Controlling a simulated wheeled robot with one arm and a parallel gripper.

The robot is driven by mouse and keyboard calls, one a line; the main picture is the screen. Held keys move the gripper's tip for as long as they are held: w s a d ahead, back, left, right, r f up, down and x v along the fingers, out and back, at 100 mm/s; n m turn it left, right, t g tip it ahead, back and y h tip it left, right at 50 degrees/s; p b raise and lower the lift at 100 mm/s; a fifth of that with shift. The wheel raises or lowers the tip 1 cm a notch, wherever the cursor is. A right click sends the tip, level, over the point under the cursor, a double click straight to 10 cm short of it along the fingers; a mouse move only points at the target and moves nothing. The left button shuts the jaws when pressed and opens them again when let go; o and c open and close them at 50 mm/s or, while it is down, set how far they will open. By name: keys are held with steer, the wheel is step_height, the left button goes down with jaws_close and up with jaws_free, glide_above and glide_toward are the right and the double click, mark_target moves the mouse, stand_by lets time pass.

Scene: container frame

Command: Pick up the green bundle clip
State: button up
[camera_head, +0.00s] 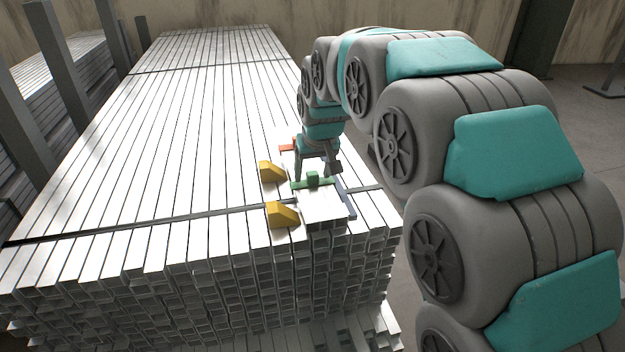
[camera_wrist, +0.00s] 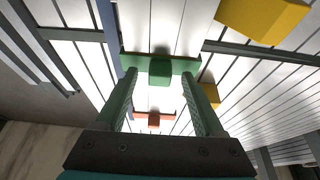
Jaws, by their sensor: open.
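The green bundle clip (camera_head: 313,181) is a flat bar with a raised block in its middle. It lies across a short bundle of pale metal profiles (camera_head: 321,208) on top of the large stack. My gripper (camera_head: 318,172) is open, pointing down just above and behind the clip. In the wrist view the clip (camera_wrist: 160,68) spans ahead of my two green fingers (camera_wrist: 165,75), with its block between the fingertips. I cannot tell whether the fingers touch it. An orange-red clip (camera_head: 287,147) lies farther back on the same bundle, and it also shows in the wrist view (camera_wrist: 154,118).
Two yellow blocks (camera_head: 271,172) (camera_head: 282,214) stand just left of the short bundle. A blue-grey bar (camera_head: 348,203) runs along its right side. A dark strap (camera_head: 130,224) crosses the stack. Grey upright posts (camera_head: 58,85) stand at the left. The stack's top farther left is clear.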

jaws_close()
stand_by(0.3)
steer(key=shift+r, duration=0.15)
stand_by(0.3)
